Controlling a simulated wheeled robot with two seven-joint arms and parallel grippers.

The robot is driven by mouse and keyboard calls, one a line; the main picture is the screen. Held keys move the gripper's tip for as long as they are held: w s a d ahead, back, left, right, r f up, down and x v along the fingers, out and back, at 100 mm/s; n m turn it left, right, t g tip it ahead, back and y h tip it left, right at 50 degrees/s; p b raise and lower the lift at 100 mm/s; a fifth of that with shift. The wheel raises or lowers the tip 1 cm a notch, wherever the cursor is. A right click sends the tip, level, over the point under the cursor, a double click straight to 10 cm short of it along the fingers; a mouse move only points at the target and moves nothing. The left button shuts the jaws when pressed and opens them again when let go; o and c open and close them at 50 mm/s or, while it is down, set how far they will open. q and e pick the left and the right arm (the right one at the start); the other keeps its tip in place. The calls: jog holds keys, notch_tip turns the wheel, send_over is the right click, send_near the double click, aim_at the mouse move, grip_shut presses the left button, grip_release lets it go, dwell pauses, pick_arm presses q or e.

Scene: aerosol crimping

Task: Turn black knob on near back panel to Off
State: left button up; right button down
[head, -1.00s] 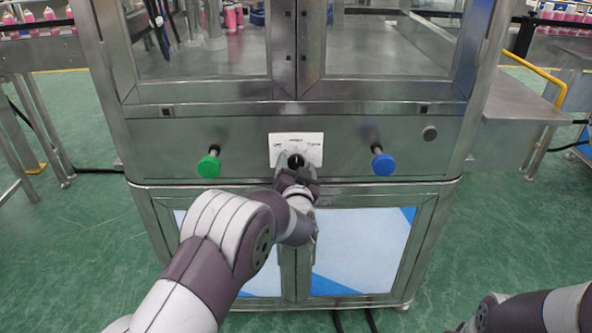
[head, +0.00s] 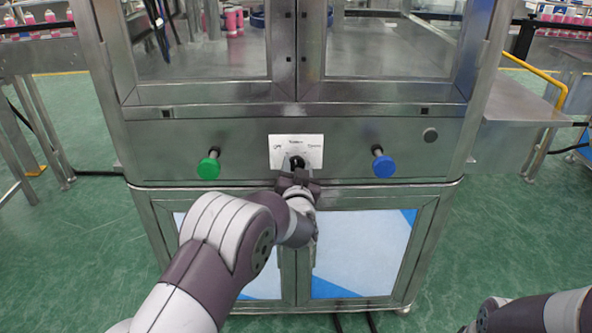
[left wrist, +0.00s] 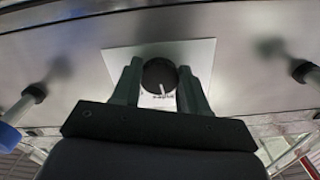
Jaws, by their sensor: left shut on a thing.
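The black knob (head: 297,162) sits on a white label plate (head: 309,142) in the middle of the grey steel panel. The plate has small print at left, top centre and right; the left print looks like "Off". My left gripper (head: 297,166) is at the knob, its fingers on either side and shut on it. The left wrist view, turned upside down, shows the round knob (left wrist: 159,75) between the fingers (left wrist: 160,86). A small white mark on the knob's lower edge points towards the top-centre print. My right gripper is not visible; only part of that arm shows at lower right.
A green button (head: 209,168) sticks out left of the plate and a blue button (head: 384,167) right of it. Glass doors are above, and blue-white lower panels (head: 360,252) below.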

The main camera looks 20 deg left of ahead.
pick_arm(q)
jog(key=shift+d+f+n+b, duration=0.1)
jog(key=shift+n+b, duration=1.65)
jog(key=shift+n, duration=2.25)
jog(key=o, duration=1.1)
jog(key=shift+c, duration=0.2)
jog(key=p+v, duration=0.2)
jog(key=v, duration=1)
jog(key=shift+s+p, duration=0.3)
jog(key=shift+s, duration=0.05)
